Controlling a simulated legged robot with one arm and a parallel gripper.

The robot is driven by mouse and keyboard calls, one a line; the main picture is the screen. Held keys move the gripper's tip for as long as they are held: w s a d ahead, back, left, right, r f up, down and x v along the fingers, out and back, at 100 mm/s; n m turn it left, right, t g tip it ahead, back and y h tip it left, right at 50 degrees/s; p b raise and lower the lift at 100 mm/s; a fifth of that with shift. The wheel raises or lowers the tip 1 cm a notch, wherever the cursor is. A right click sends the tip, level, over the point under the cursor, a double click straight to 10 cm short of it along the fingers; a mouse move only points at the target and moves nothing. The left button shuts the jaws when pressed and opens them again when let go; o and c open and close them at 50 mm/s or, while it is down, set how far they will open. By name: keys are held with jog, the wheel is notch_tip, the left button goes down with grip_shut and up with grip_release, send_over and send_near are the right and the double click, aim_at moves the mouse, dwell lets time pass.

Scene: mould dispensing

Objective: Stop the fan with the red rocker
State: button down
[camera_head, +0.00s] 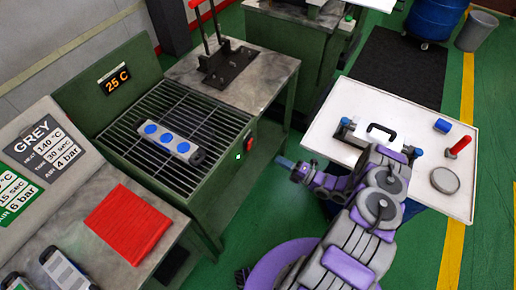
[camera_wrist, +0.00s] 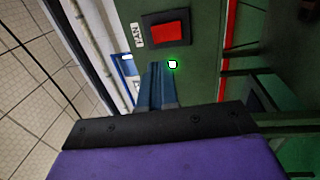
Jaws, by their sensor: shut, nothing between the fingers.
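The red rocker (camera_head: 250,142) sits on the right end face of the green grille bench (camera_head: 222,166). In the wrist view the rocker (camera_wrist: 169,34) shows as a red face in a black frame, beside a white label (camera_wrist: 138,35) that appears to read FAN upside down. A small lamp (camera_wrist: 172,64) near it glows with a green rim; it also shows in the head view (camera_head: 238,156). My gripper (camera_head: 284,162) is shut and empty, pointing at that face from the right with a gap. In the wrist view its blue fingertips (camera_wrist: 158,68) appear below the rocker, left of the lamp.
A grey mould with blue discs (camera_head: 168,140) lies on the grille (camera_head: 150,112) under a 25 C display (camera_head: 115,79). A red mat (camera_head: 128,224) lies on the left table. A white table (camera_head: 320,127) with a case stands right of my gripper.

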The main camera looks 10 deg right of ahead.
aim_at(251, 144)
jog(key=b+x, duration=0.2)
jog(key=x, duration=0.9)
jog(key=shift+w+a+f, duration=0.1)
jog(key=shift+w+a, duration=0.1)
jog(key=shift+a, duration=0.05)
jog(key=shift+w+a+r+g+h+p, duration=0.2)
jog(key=shift+a+r+g+h+p, duration=0.1)
jog(key=shift+r+p, duration=0.15)
jog(key=shift+d+f, duration=0.15)
jog(key=shift+f, duration=0.05)
